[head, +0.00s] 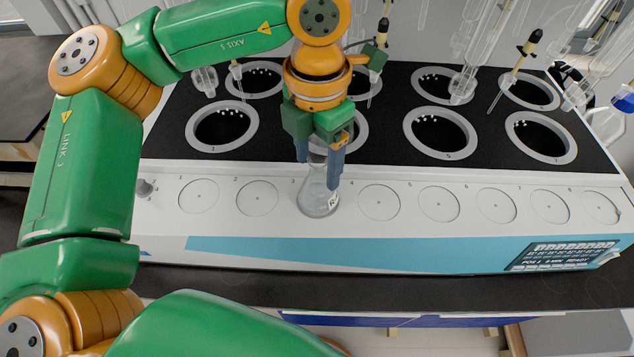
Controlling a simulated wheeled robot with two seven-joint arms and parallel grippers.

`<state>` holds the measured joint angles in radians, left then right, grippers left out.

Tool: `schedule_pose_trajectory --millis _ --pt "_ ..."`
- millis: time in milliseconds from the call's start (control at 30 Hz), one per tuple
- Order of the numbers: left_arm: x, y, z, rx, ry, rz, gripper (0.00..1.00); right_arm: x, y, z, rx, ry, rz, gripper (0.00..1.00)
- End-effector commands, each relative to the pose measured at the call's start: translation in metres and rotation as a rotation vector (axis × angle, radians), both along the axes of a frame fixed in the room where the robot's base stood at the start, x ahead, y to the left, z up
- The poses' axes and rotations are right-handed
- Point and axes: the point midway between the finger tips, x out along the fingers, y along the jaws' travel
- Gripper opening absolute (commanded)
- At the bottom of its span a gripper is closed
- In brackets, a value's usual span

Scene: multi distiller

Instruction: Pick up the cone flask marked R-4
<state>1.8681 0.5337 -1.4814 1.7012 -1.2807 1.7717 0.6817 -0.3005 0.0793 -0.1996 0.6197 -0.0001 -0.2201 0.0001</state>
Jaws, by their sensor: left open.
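A clear glass cone flask (317,201) stands upright on the white front ledge of the distiller, at the third round place from the left. A small label shows on its right side, but it is too small to read. My left gripper (318,178) points down over the flask, with one blue-grey finger on each side of its neck. It is open. The gripper hides the top of the flask, and I cannot tell whether the fingers touch the glass. My right gripper is not in view.
The distiller (400,248) has a black top with two rows of ringed wells behind the flask. Glass tubes and a flask (463,88) stand over the back wells. The numbered round places (438,204) right of the flask are empty. A control panel (562,256) sits front right.

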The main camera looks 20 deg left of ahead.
Motion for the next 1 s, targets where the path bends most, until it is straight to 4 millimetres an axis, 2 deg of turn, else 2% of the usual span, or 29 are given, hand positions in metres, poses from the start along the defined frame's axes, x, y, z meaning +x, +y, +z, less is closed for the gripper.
schedule_pose_trajectory --millis 133,167,400,433,1000 --pt "0.0001 -0.0002 -0.0004 -0.001 -0.001 0.000 0.70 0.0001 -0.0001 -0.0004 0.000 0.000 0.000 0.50" --pt "0.0001 -0.0002 -0.0004 -0.001 -0.001 0.000 0.67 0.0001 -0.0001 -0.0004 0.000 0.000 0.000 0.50" --pt "0.0002 -0.0003 -0.0002 -0.001 0.001 0.000 0.02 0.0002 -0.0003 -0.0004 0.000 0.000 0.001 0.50" --pt "0.0001 -0.0004 -0.0002 -0.001 0.001 0.000 0.00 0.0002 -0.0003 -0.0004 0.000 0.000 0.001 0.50" --pt "0.0001 -0.0004 0.0000 -0.001 0.001 0.000 0.00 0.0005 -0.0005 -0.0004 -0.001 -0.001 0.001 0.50"
